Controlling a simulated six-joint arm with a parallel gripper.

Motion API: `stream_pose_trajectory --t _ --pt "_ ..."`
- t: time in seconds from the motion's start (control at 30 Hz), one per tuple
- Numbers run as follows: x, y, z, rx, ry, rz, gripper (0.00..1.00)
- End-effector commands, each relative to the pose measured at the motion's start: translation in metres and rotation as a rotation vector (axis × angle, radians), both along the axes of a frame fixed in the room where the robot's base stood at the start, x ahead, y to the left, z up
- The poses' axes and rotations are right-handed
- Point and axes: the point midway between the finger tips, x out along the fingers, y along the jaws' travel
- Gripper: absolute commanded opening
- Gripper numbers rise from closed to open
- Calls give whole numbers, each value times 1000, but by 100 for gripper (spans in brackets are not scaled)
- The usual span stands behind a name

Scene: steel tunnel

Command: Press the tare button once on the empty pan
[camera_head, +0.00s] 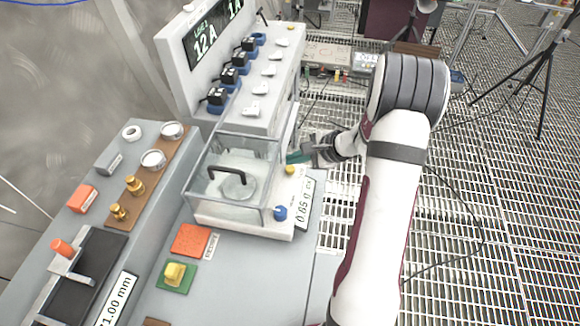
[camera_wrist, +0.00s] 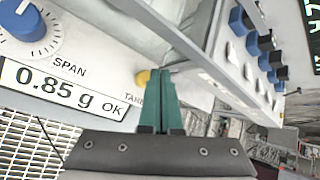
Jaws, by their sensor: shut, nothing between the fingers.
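The balance has a clear draft box (camera_head: 205,190) with a dark handle; the round pan (camera_head: 238,190) inside looks bare. Its yellow tare button (camera_head: 290,170) is on the right side of the housing, and it also shows in the wrist view (camera_wrist: 142,77) above the TARE label. The display (camera_head: 304,200) reads 0.85 g, with OK beside it in the wrist view (camera_wrist: 65,88). My gripper (camera_head: 292,157) has green fingers, shut and empty. In the wrist view the fingertips (camera_wrist: 161,74) are just right of the button, partly overlapping its edge; I cannot tell whether they touch it.
A blue SPAN knob (camera_head: 280,212) is near the display. The clear box wall stands close to my fingers. Behind is a white panel (camera_head: 225,50) with several blue-black switches. Brass weights (camera_head: 134,185), an orange square (camera_head: 190,240) and a caliper-like device (camera_head: 80,270) lie left and in front.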

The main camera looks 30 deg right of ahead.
Motion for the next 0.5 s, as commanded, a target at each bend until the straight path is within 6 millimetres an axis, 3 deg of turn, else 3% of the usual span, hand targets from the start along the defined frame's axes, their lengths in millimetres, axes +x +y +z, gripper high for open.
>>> stream_pose_trajectory --t 0.5 --pt "0 0 -8 0 0 0 0"
